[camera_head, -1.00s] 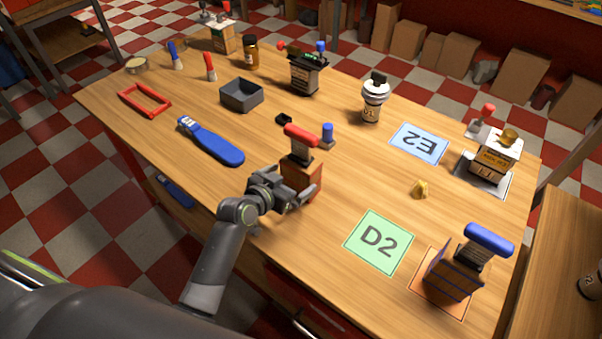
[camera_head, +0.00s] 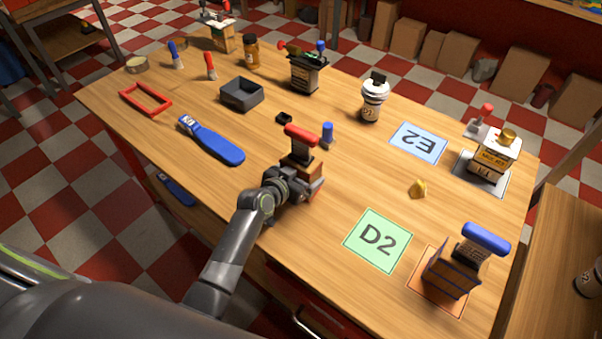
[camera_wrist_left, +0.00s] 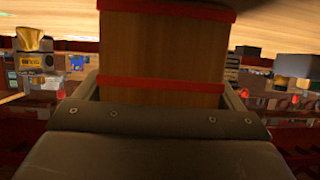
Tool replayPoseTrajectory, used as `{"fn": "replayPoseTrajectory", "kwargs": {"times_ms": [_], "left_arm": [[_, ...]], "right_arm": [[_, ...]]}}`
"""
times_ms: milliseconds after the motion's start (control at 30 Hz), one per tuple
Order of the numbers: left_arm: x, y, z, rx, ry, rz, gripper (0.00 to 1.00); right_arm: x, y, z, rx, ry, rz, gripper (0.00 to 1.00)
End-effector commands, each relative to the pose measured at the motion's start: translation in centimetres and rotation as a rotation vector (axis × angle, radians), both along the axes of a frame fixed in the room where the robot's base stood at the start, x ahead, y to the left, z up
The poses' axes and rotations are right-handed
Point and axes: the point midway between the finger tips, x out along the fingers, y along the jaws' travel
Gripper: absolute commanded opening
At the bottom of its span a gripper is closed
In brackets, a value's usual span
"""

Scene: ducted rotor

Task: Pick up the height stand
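A block-shaped stand with a wooden body, red edges and a red handle on top (camera_head: 301,138) stands upright near the front edge of the table. I take it for the height stand, though no label shows. My left gripper (camera_head: 298,187) is at its near side and hides part of the lower body. In the left wrist view the wooden body (camera_wrist_left: 162,45) fills the middle, with a finger along each side. The fingers are very close to its sides; whether they press on it cannot be told. My right gripper is not in view.
A blue-handled block (camera_head: 455,268) stands at the right beside the green D2 card (camera_head: 377,240). A blue peg (camera_head: 327,134) and a small black box (camera_head: 283,118) are just behind the stand. A blue tool (camera_head: 212,140) lies to the left. The table's middle right is mostly clear.

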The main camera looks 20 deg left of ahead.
Motion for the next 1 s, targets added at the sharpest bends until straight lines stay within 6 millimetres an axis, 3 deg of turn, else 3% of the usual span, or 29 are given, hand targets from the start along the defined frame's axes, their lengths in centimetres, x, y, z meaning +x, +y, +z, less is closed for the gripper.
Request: {"fn": "replayPoseTrajectory", "kwargs": {"times_ms": [33,267,567,1000], "left_arm": [[0.0,0.0,0.0,0.000,0.000,0.000,0.83],[0.0,0.0,0.0,0.000,0.001,0.000,0.53],[0.0,0.0,0.7,-0.001,-0.003,-0.001,0.53],[0.0,0.0,8.1,0.001,-0.008,-0.001,0.53]], "right_arm": [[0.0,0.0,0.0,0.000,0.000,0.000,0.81],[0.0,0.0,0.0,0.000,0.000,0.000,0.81],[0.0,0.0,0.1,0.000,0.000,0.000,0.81],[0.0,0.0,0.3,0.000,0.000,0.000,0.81]]}}
